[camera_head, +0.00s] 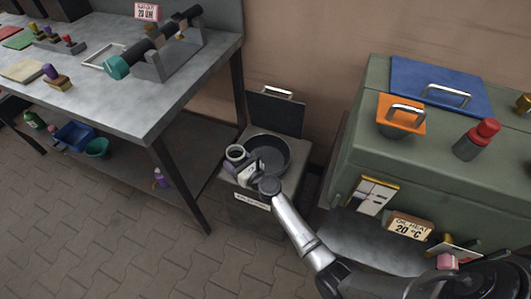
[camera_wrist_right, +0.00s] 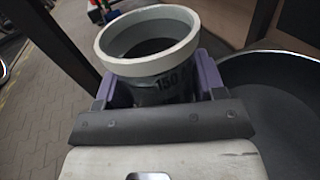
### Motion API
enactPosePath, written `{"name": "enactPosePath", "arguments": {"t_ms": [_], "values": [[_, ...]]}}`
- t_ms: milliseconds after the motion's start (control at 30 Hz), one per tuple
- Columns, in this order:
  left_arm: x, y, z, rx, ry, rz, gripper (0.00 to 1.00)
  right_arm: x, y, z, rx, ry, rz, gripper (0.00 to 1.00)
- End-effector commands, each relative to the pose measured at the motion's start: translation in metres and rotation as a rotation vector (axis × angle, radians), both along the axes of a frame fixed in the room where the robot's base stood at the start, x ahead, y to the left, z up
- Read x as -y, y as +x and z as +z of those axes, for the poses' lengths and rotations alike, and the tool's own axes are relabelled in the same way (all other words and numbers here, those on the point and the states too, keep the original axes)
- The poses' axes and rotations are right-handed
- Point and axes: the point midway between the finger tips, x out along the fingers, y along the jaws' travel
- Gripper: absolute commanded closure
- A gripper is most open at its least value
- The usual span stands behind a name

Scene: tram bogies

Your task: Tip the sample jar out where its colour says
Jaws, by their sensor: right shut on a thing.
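The sample jar is a small round jar (camera_head: 235,152) with a pale rim and a dark body. The basin also shows in the right wrist view (camera_wrist_right: 285,105). My left gripper is not in view.
The basin's dark lid (camera_head: 275,112) stands open behind it. A label (camera_head: 252,201) on the box front is unreadable. A metal workbench (camera_head: 190,75) stands left. A green cabinet (camera_head: 345,160) stands right, with an orange-lidded container (camera_head: 400,115) and a red-topped bottle (camera_head: 476,140).

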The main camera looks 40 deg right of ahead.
Motion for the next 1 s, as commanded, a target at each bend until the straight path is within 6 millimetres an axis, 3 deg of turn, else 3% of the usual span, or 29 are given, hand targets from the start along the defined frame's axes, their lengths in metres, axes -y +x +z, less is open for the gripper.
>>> {"name": "enactPosePath", "arguments": {"t_ms": [800,1000], "values": [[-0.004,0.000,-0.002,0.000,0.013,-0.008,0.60,0.024,-0.001,0.009,0.019,0.395,0.001,0.64],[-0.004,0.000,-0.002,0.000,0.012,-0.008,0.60,0.026,-0.001,0.009,0.020,0.428,0.001,0.64]]}}
